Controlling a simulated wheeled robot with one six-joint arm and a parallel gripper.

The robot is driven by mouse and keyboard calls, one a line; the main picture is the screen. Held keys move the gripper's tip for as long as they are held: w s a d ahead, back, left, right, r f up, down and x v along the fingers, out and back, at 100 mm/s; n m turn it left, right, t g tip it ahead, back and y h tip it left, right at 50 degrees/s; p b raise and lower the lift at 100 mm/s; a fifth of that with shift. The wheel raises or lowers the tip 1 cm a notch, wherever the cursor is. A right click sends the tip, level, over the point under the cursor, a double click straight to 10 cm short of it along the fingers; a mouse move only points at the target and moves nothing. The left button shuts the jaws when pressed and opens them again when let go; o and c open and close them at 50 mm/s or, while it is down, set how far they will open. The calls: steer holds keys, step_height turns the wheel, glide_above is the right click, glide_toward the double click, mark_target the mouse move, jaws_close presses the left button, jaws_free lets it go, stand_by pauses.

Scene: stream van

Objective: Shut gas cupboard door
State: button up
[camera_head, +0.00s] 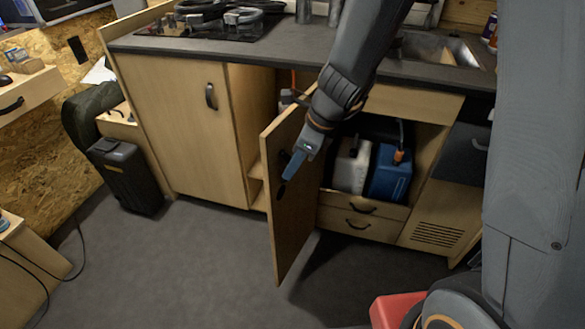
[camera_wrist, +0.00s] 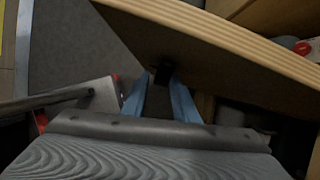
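A light wooden cupboard door (camera_head: 285,225) stands wide open, jutting out from the kitchen unit toward me. A dark slot or fitting (camera_head: 281,189) shows on its face. My gripper (camera_head: 291,166) is beside the upper part of this door. In the wrist view, the door (camera_wrist: 225,45) crosses the top, with its ribbed edge toward the camera. The two blue fingers of my gripper (camera_wrist: 158,88) are spread apart. A small black piece (camera_wrist: 163,73) on the door shows at the fingertips; I cannot tell whether they touch it.
A white canister (camera_head: 351,167) and a blue canister (camera_head: 391,172) stand in the open compartment behind the door, above drawers (camera_head: 345,228). The left cupboard door (camera_head: 180,130) is shut. A black case (camera_head: 126,177) stands at left. The grey floor in front is mostly clear.

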steer(key=shift+w+a+f, duration=0.1)
steer(key=shift+a+f, duration=0.1)
steer(key=shift+f, duration=0.3)
jaws_close()
stand_by(1.2)
